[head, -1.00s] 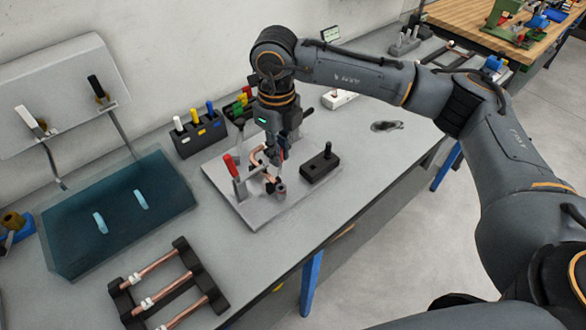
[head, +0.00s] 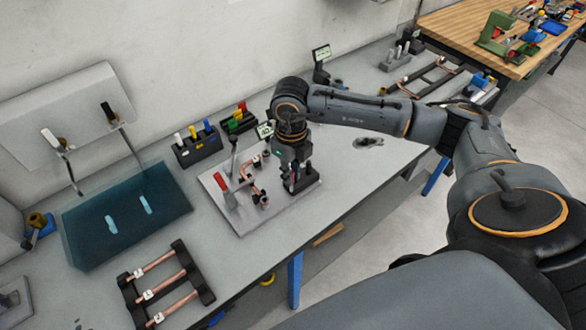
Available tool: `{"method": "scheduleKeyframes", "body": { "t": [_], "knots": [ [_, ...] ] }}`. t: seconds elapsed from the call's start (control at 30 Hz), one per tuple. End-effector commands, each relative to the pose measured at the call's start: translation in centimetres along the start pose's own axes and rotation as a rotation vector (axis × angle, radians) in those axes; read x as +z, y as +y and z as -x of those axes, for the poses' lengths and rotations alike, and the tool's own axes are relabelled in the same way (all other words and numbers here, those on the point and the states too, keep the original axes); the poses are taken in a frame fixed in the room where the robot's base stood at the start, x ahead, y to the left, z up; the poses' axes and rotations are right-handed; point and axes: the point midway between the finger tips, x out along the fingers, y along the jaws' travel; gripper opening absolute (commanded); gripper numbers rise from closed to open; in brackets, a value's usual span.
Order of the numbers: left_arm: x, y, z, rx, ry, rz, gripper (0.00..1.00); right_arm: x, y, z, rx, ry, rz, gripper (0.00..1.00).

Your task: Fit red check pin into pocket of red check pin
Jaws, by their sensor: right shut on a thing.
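My right gripper (head: 294,189) points down over a black block (head: 307,187) at the right end of a grey fixture plate (head: 246,222). It is shut on the red check pin, of which only a little red shows between the dark fingers. The gripper hides most of the block's top, so I cannot tell whether the pin is in a pocket or above it. A bent copper tube (head: 255,190) lies in the fixture, left of the gripper. My left gripper is out of view.
A red-handled clamp (head: 222,183) stands upright on the plate's left. Behind are a black holder (head: 200,150) with white, blue and yellow handles and a rack (head: 238,122) of coloured parts. A tube rack (head: 165,282) lies front left. The bench right of the plate is mostly clear.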

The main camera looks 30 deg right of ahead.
Motion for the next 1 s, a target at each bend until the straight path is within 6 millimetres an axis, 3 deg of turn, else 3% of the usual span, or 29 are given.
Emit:
{"method": "scheduleKeyframes", "body": {
  "t": [0.13, 0.23, 0.4, 0.63, 0.87, 1.0],
  "knots": [
    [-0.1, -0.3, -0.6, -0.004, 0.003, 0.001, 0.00, 2.3, -3.1, -1.9, 0.000, 0.000, -0.004, 0.00],
    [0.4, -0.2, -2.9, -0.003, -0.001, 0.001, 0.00, 3.3, -4.4, -4.7, 0.001, 0.001, -0.001, 0.00],
    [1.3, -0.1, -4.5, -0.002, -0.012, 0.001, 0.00, 4.5, -5.9, -6.5, 0.001, -0.001, 0.002, 0.00],
    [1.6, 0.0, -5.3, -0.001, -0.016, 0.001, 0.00, 5.0, -6.6, -7.3, 0.001, 0.000, 0.002, 0.00],
    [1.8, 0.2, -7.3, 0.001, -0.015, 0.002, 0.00, 5.2, -7.0, -10.5, 0.003, 0.001, 0.003, 0.00],
    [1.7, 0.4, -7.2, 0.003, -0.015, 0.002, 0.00, 5.3, -7.0, -10.7, 0.002, -0.001, 0.003, 0.00]
  ]
}}
